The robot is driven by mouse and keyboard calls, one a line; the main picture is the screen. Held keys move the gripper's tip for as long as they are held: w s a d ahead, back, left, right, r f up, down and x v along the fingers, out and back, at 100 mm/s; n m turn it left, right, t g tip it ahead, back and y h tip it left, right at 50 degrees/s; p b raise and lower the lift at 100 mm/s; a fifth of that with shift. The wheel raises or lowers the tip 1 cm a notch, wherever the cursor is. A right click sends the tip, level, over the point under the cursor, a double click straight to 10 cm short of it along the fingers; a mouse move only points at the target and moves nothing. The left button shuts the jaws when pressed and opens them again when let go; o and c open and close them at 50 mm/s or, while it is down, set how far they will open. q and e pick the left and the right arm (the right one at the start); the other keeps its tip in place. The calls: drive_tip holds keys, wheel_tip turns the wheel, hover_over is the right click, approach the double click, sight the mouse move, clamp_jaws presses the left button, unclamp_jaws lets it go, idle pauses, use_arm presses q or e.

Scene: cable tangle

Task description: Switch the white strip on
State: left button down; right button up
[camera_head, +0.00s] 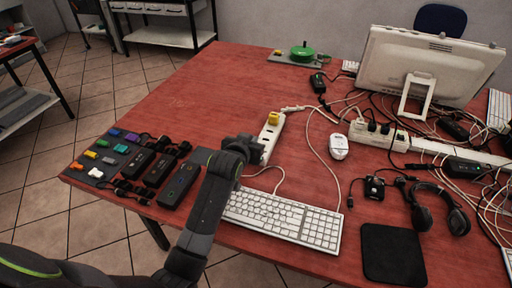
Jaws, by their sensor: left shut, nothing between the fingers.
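A white power strip (275,131) lies on the red table, with a yellow piece (273,118) at its far end. My left gripper (252,148) is shut and empty at the near end of this strip. It covers part of that end, and I cannot tell whether it touches the strip. A second white strip (400,142) with black plugs in it lies below the monitor. The switch state of either strip is too small to tell. My right gripper is not in view.
A white keyboard (283,217) lies just in front of my left gripper. A white mouse (339,147), headphones (455,212) and tangled cables lie to the right. Black adapters (178,185) and small coloured pieces lie at the left.

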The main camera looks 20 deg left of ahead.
use_arm(q)
drive_tip(key=x, duration=0.4)
drive_tip(key=shift+w+f, duration=0.15)
drive_tip(key=shift+w, duration=0.2)
drive_tip(key=f, duration=0.2)
drive_tip(key=shift+s+f, duration=0.45)
drive_tip(key=shift+f, duration=0.45)
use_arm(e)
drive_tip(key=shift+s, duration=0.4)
use_arm(q)
drive_tip(key=shift+s+f+p, duration=0.3)
drive_tip(key=shift+f+p, duration=0.2)
drive_tip(key=shift+s+f, duration=0.1)
drive_tip(key=shift+f, duration=0.05)
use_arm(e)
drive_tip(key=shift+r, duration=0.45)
